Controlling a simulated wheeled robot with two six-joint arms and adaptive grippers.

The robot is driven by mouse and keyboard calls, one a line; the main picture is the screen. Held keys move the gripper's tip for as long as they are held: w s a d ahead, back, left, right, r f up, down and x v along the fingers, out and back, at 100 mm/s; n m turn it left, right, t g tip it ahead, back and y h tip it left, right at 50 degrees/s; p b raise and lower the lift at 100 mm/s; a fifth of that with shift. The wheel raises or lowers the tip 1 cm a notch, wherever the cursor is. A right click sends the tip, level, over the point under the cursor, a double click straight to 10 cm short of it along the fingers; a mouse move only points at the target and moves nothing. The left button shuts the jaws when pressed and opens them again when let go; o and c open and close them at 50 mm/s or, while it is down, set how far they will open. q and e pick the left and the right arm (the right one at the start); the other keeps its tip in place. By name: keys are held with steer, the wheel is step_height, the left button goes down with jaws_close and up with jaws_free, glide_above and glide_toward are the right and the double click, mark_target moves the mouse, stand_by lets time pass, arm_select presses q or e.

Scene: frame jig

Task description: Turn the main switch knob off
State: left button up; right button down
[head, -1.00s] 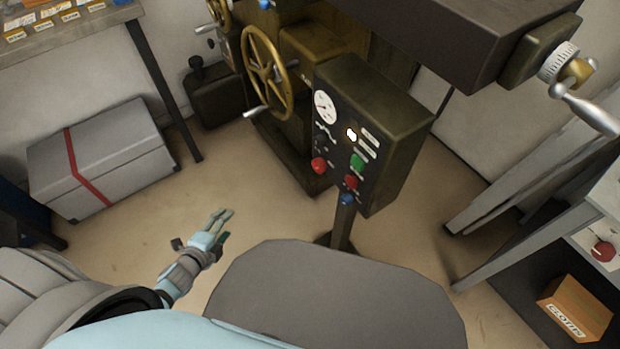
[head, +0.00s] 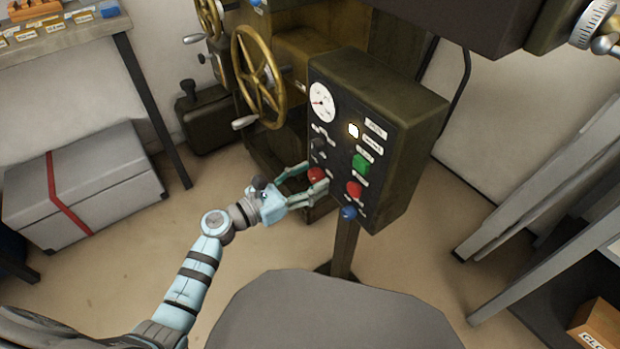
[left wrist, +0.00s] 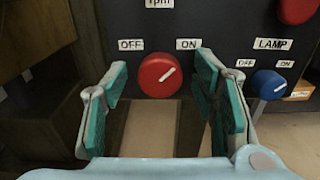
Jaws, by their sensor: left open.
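The red knob (left wrist: 158,75) sits low on the dark control panel, with OFF printed at its upper left and ON at its upper right. Its white pointer line slants up and right toward ON. It also shows in the head view (head: 317,174), low on the panel's left side. My left gripper (head: 308,179) is open at the panel front, its fingers on either side of the red knob. In the left wrist view gaps show between both green finger pads and the knob; contact is not seen. My right gripper is not in view.
A blue LAMP knob (left wrist: 270,84) sits right of the red knob. A red button (head: 354,189), a green button (head: 360,163), a black knob (head: 318,144) and a gauge (head: 321,102) share the panel. A brass handwheel (head: 259,77) stands behind, left of the panel.

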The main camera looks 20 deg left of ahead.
arm_select(q)
steer(key=shift+w+d, duration=0.15)
steer(key=c, duration=1.1)
steer(key=shift+c, duration=0.2)
